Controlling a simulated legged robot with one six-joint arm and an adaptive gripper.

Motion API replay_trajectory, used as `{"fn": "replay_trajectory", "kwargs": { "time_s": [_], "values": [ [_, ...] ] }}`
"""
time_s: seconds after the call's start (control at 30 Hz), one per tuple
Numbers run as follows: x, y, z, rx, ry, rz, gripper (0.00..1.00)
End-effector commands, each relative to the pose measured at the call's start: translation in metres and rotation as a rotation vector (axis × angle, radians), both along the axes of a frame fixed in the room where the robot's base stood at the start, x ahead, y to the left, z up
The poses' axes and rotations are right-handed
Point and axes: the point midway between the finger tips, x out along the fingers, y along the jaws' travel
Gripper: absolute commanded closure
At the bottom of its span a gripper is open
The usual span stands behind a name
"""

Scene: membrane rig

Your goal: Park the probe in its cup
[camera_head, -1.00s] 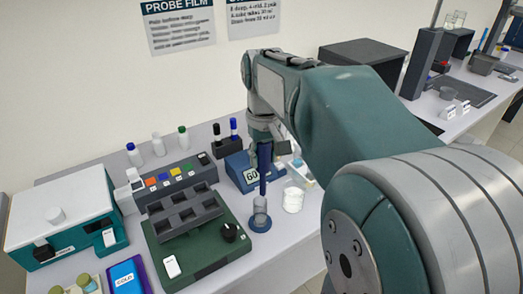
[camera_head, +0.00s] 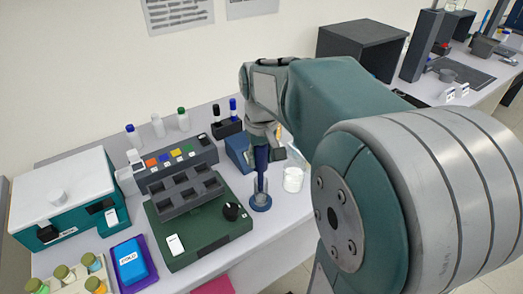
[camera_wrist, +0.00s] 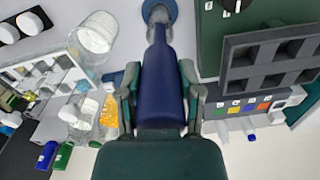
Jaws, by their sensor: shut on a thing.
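The probe has a dark blue body (camera_head: 261,158) and stands upright under my gripper (camera_head: 263,143). In the wrist view the probe (camera_wrist: 163,85) runs between the fingers of my gripper (camera_wrist: 160,95), which are shut on its sides. The cup is a clear greyish cylinder on a round blue base (camera_head: 260,204), at the right of the green board. Its blue base also shows in the wrist view (camera_wrist: 172,8). The probe's narrow lower end appears inside the cup's mouth; how deep it sits is hard to tell.
The green board with a dark block (camera_head: 185,190) and black knob (camera_head: 231,212) stands left of the cup. A white-filled beaker (camera_head: 293,178) is close on the right. A blue box (camera_head: 238,152) is just behind. The bench front edge is near the cup.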

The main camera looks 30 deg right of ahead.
Motion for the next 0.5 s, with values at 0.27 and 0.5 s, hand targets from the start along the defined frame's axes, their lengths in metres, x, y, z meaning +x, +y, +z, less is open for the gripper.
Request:
{"fn": "replay_trajectory", "kwargs": {
  "time_s": [0.27, 0.5],
  "values": [
    [0.000, 0.000, -0.017, 0.000, 0.001, 0.000, 0.87],
    [0.000, 0.000, -0.031, 0.000, 0.001, 0.000, 0.87]
  ]
}}
